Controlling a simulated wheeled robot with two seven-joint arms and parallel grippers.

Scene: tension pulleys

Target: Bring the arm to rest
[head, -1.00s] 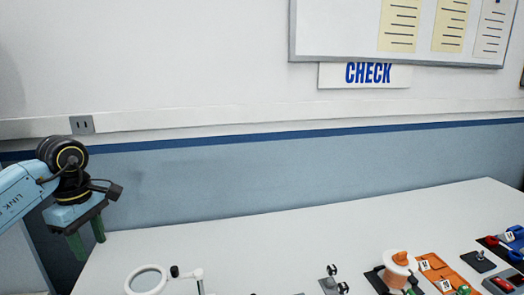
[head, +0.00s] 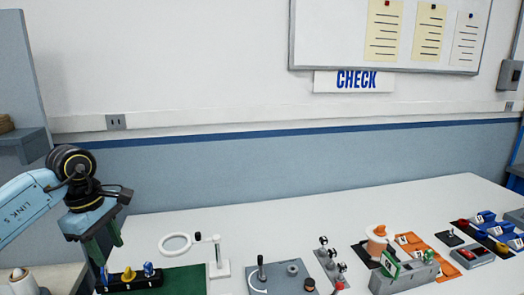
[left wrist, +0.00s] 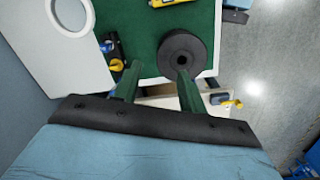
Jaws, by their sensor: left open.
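My left arm comes in from the left in the head view. Its gripper (head: 104,248) hangs with green fingers pointing down over the table's left end, near a black holder (head: 130,284) with blue and yellow pieces. In the left wrist view the fingers of this gripper (left wrist: 157,88) are apart with nothing held between them. A black round disc (left wrist: 182,56) lies on the green mat (left wrist: 147,28) beyond the fingertips, close to the right finger in the picture. My right gripper is not in view.
A white ring magnifier (head: 218,268) stands right of the gripper on the white table (head: 330,215). A grey fixture (head: 283,277), an orange spool (head: 376,240) and orange trays (head: 425,247) stand farther right. The table's back strip is clear.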

